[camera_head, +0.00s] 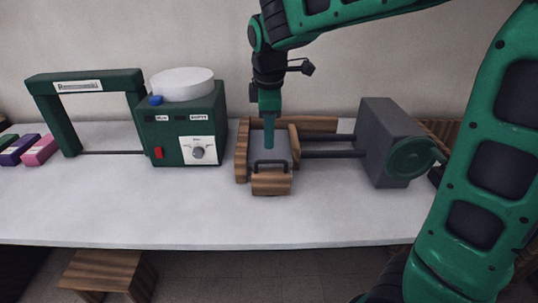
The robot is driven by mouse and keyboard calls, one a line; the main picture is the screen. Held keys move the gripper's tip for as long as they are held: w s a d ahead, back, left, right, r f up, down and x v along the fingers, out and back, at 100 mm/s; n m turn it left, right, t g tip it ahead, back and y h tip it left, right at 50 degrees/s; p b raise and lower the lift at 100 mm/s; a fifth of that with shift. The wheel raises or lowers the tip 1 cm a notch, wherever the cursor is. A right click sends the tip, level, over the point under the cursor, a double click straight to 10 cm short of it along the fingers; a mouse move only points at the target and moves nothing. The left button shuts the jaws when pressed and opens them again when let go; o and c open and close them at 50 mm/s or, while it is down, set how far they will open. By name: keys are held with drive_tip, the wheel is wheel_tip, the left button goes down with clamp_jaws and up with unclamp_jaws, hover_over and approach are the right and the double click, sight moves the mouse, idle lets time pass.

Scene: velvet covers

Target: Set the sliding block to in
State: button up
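A wooden frame (242,153) stands right of the table's middle. Inside it is a grey block (283,146) with a dark loop handle (269,167) near its front end. This looks like the sliding block, with a wooden piece (271,184) at its front. My gripper (269,147) points straight down with its green fingers over or at the grey block, behind the handle. The fingers are seen edge-on as one bar, so the gap between them is hidden. I cannot tell whether the tips touch the block.
Two dark rods (332,154) run right to a grey housing (385,140) with a green round wheel (413,158). Left stand a green control box (178,122) with a white drum (182,84) and a green arch (60,125). The table front (190,220) is clear.

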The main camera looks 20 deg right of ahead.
sight(269, 161)
drive_tip(key=f, duration=0.2)
drive_tip(key=w+f, duration=0.1)
drive_tip(key=f, duration=0.5)
drive_tip(key=shift+w+d+f, duration=0.2)
drive_tip(key=shift+w+d, duration=0.1)
clamp_jaws()
